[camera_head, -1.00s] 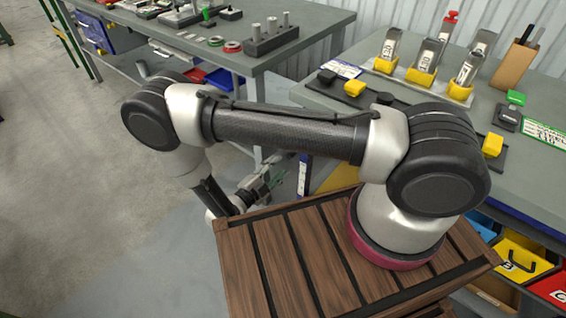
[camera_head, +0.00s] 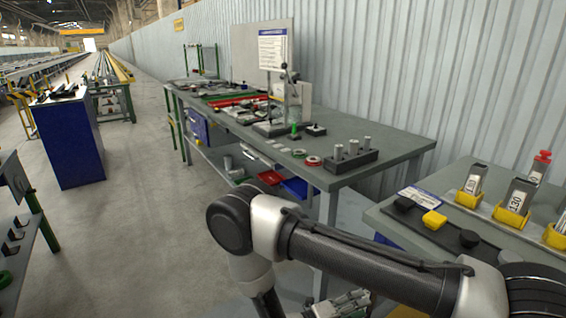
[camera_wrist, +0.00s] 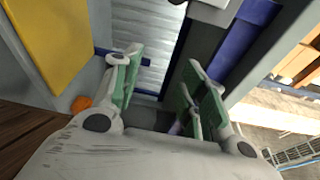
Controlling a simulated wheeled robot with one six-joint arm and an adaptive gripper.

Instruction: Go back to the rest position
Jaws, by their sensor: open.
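My gripper (camera_wrist: 160,95) shows in the wrist view with its two green-padded fingers spread apart and nothing between them. In the head view my arm is folded across the lower right, and only part of my gripper (camera_head: 340,306) shows at the bottom edge, below the forearm. Beyond the fingers, the wrist view shows a grey ribbed surface and blue frame parts.
A long grey workbench (camera_head: 400,146) with tools stands behind my arm. A second table (camera_head: 395,222) with yellow-based holders is at the right. A blue cabinet (camera_head: 70,145) stands at the left. The floor (camera_head: 140,230) between is clear.

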